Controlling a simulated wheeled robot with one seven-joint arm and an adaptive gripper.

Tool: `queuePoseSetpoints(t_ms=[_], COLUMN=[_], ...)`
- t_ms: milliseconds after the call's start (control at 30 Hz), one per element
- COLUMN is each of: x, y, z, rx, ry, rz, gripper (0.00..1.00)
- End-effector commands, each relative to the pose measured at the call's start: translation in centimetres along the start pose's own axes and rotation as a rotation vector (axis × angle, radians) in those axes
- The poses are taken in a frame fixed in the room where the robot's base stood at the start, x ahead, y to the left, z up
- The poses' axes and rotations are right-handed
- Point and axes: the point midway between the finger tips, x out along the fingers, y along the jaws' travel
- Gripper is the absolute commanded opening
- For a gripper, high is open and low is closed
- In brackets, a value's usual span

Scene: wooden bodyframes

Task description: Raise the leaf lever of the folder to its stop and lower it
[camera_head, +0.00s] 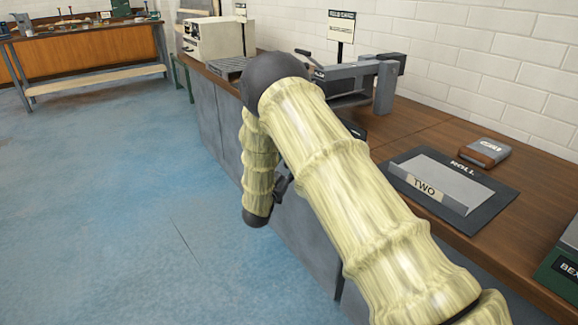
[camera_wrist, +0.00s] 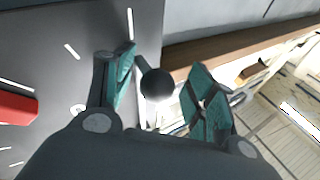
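The folder (camera_head: 383,88), a grey machine, stands on the bench at the upper middle of the head view, partly hidden by my arm. In the wrist view a dark round knob on a thin rod (camera_wrist: 157,84), apparently the leaf lever's end, sits between my gripper's fingers. My gripper (camera_wrist: 163,57) is open, with one teal pad on each side of the knob and visible gaps between. A dark plate with white tick marks (camera_wrist: 60,75) lies to the left, with a red piece (camera_wrist: 15,107) on it. In the head view my arm hides the lever.
The wooden bench top (camera_head: 420,125) runs along the white brick wall. On it are a dark mat (camera_head: 490,205) with a grey sheet piece marked TWO (camera_head: 440,180), and a small grey-brown block (camera_head: 483,152). A beige machine (camera_head: 215,38) stands farther back. The blue floor at left is clear.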

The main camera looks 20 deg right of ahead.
Motion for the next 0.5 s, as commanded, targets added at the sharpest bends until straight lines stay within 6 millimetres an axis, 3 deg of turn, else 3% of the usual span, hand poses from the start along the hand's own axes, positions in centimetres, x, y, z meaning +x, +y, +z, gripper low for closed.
queuePoseSetpoints(t_ms=[500], x=[-0.3], y=[0.23], z=[0.28], rx=[-0.003], ry=[-0.005], rz=[0.002], gripper=[0.5])
